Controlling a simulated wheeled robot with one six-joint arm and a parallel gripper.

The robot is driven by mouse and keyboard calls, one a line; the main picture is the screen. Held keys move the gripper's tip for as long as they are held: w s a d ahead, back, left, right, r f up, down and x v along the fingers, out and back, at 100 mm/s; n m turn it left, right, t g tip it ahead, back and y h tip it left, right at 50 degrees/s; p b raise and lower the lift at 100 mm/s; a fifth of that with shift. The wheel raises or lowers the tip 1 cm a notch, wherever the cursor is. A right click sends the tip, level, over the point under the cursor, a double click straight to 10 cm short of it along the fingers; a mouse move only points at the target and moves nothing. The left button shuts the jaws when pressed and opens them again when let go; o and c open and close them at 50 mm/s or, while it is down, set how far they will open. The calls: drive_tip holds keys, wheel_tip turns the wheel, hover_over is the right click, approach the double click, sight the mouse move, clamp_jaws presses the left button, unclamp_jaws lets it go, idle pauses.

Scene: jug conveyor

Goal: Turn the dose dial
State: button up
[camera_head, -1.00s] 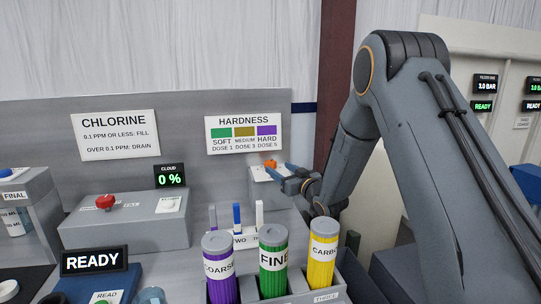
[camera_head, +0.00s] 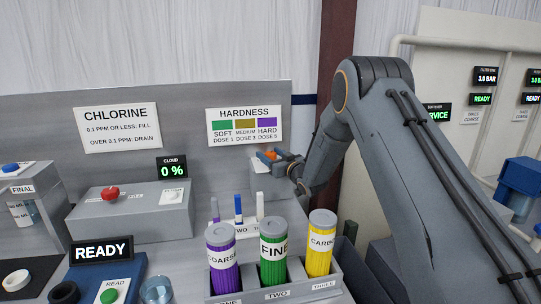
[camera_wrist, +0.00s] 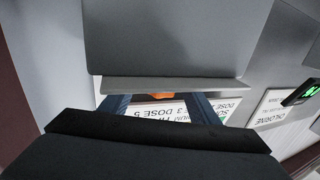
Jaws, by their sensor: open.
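The orange dose dial (camera_head: 271,155) sits on a small light panel (camera_head: 257,169) below the HARDNESS sign (camera_head: 244,126). My gripper (camera_head: 269,157) is open at the dial, its blue fingers on either side of the orange part as far as the head view shows. In the wrist view the dial (camera_wrist: 161,96) shows as a small orange patch between the two spread fingers (camera_wrist: 160,103). The grey housing above hides part of it. Whether the fingers touch the dial cannot be told.
Purple, green and yellow canisters (camera_head: 272,252) stand in a grey rack in front.

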sight(274, 156)
drive_tip(key=c, duration=1)
idle(0.4)
drive_tip(key=o, duration=1)
drive_tip(key=shift+b+v, duration=1.25)
drive_tip(key=shift+v, duration=2.65)
